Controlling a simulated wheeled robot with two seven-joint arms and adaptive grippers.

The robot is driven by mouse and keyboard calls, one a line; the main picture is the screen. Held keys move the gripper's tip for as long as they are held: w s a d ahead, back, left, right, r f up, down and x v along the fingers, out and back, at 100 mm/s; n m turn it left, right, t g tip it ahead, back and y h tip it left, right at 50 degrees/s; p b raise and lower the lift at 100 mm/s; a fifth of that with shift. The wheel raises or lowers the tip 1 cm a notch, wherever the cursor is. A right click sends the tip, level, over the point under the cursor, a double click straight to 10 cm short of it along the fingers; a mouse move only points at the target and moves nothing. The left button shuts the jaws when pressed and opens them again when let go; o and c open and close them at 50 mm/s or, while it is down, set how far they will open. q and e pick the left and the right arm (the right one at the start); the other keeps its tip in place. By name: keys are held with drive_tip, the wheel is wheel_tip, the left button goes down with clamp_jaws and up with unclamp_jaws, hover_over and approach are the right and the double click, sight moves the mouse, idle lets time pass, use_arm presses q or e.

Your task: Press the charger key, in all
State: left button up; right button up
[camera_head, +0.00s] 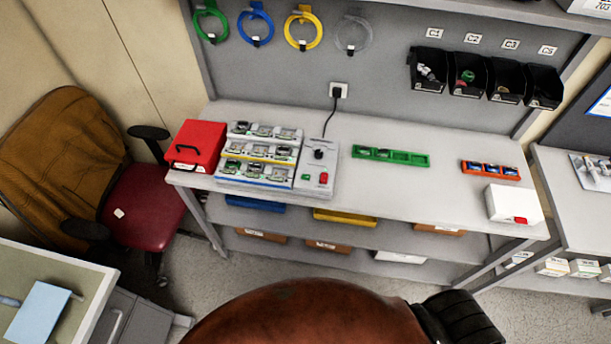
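A grey box (318,166) stands on the workbench, joined by a black cable to a wall socket (339,90). It carries a black knob (319,154), a small green key (306,177) and a larger red key (323,178). Touching or close to its left is a stepped rack (228,180) with several small devices in three rows. Which key is the charger key I cannot tell; labels are too small to read. Neither of my grippers shows in the head view.
A red case (195,145) stands left of the rack. A green tray (391,156), an orange tray (490,169) and a white box (514,204) stand to the right. A large brown rounded form (300,315) fills the bottom foreground. A red-seated chair (145,213) stands left.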

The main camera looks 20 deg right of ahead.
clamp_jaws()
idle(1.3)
